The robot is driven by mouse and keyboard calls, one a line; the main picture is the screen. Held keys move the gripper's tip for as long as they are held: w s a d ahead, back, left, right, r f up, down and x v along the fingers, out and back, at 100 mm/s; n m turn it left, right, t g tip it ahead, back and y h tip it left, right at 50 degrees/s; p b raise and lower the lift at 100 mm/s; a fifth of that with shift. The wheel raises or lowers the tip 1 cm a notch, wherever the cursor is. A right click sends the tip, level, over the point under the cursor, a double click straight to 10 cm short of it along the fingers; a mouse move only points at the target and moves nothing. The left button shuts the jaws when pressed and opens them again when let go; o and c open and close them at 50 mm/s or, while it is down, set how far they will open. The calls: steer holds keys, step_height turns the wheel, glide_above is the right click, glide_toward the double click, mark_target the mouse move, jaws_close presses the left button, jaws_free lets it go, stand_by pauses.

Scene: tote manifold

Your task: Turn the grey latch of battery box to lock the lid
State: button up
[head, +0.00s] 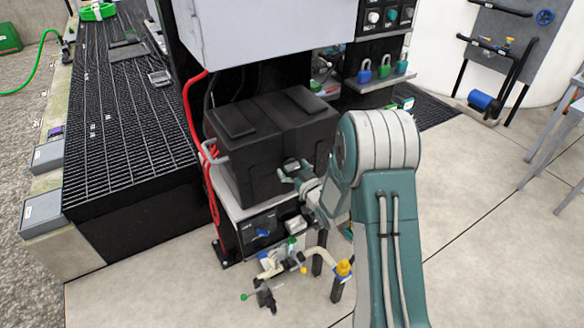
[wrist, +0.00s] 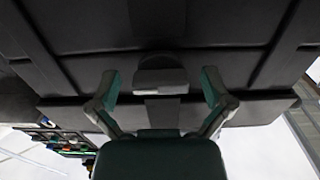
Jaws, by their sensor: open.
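The black battery box (head: 245,175) with its closed-looking dark lid (head: 270,115) sits on a grey shelf in the middle of the head view. A small grey latch (head: 291,165) is on its front face. The latch also shows in the wrist view (wrist: 160,77), dark grey and centred. My gripper (head: 288,174) is at the front of the box. In the wrist view my gripper (wrist: 158,88) is open, with one finger on each side of the latch and visible gaps to it. I cannot tell if the latch is turned.
Red cables (head: 192,130) run down the left of the box. A grey handle (head: 212,152) sticks out from its left side. Pipes with valves (head: 300,265) stand on the floor below. Padlocks (head: 364,70) hang behind.

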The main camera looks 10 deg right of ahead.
steer(key=c, duration=1.2)
steer(key=shift+o, duration=0.3)
steer(key=shift+n, duration=0.3)
steer(key=n, duration=0.8)
steer(key=shift+n, duration=0.4)
steer(key=n, duration=0.4)
steer(key=shift+n, duration=2.2)
steer(key=shift+s+f, duration=0.1)
